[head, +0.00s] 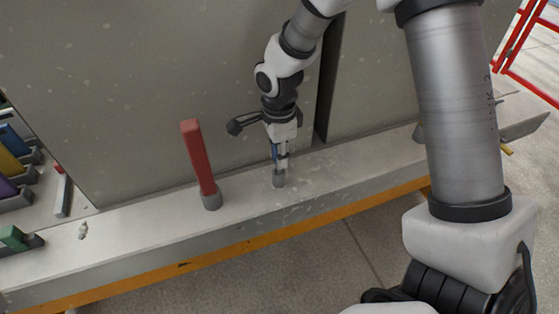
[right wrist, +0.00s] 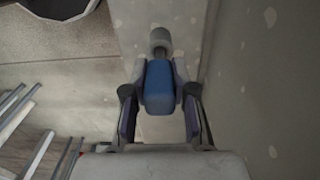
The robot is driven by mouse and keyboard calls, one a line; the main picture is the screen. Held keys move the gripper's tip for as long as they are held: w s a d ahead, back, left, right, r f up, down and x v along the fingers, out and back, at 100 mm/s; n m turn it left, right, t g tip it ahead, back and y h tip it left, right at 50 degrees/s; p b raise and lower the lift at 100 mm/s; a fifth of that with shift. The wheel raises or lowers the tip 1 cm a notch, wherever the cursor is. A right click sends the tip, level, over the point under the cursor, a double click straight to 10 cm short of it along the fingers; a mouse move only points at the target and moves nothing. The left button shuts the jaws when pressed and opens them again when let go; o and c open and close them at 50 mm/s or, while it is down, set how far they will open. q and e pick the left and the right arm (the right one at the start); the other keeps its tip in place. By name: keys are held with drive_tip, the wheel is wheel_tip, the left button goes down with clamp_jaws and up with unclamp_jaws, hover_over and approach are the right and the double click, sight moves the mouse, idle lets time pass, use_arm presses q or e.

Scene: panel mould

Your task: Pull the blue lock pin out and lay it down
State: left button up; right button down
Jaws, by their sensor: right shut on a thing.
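The blue lock pin (right wrist: 159,88) is between the fingers of my right gripper in the right wrist view. In the head view only a thin blue strip of the pin (head: 274,152) shows beside the fingers. My right gripper (head: 281,165) is shut on the pin and points down over the pale ledge (head: 240,196). Just below the fingers is a grey round socket (head: 279,181) on the ledge. Whether the pin's lower end is inside the socket I cannot tell. My left gripper is not in view.
A red upright bar (head: 200,160) stands in another grey socket to the left. Tall grey panels (head: 180,90) rise behind the ledge. Coloured blocks in holders (head: 12,165) are at the far left. An orange beam (head: 200,260) runs along the front edge.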

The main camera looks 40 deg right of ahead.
drive_tip(key=shift+r+p, duration=1.65)
drive_tip(key=shift+r, duration=0.5)
wheel_tip(320, 180, up, 4)
drive_tip(key=p, duration=0.3)
drive_tip(key=shift+r+p, duration=0.1)
drive_tip(key=shift+p, duration=0.25)
